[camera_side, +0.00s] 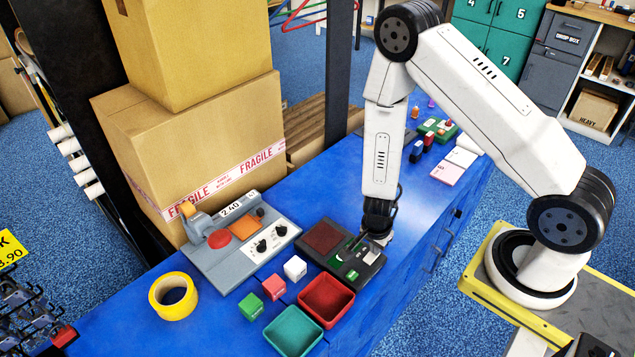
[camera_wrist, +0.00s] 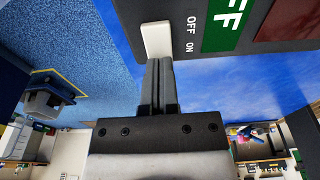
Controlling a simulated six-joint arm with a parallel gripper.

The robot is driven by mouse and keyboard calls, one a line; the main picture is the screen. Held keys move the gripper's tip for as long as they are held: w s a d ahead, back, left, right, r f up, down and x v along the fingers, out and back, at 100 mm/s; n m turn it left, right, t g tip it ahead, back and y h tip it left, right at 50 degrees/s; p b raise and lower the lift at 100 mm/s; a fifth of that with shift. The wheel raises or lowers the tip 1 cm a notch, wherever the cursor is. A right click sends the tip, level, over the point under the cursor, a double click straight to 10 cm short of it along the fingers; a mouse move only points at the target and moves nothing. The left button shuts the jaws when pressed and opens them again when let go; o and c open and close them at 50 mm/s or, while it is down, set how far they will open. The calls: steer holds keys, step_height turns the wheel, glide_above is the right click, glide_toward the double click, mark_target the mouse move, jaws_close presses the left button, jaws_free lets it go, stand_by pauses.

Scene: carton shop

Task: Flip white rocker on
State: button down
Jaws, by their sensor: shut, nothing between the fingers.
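The white rocker (camera_wrist: 157,40) shows at the top of the wrist view, on a dark grey control box (camera_wrist: 268,12) beside the printed words OFF and ON. A green panel (camera_wrist: 222,28) next to it shows large letters, partly cut off, ending in FF. My gripper (camera_wrist: 158,62) is shut and empty, its fingertips right at the rocker's near end; I cannot tell whether they touch. In the side view my gripper (camera_side: 376,230) points down at the back right of the control box (camera_side: 314,262), which has a dark red pad. The rocker's tilt is not clear.
A grey machine (camera_side: 205,268) with knobs and an orange button stands left of the box. A red tray (camera_side: 327,299), a green tray (camera_side: 292,331), small cubes and yellow tape (camera_side: 173,296) lie in front.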

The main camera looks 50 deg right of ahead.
stand_by(0.4)
steer(key=shift+f, duration=0.2)
steer(key=shift+a, duration=0.15)
steer(key=shift+a+r, duration=0.2)
steer(key=shift+a, duration=0.4)
steer(key=shift+r, duration=0.15)
stand_by(0.4)
step_height(320, 180, up, 14)
steer(key=a, duration=0.2)
steer(key=shift+f, duration=0.2)
stand_by(1.9)
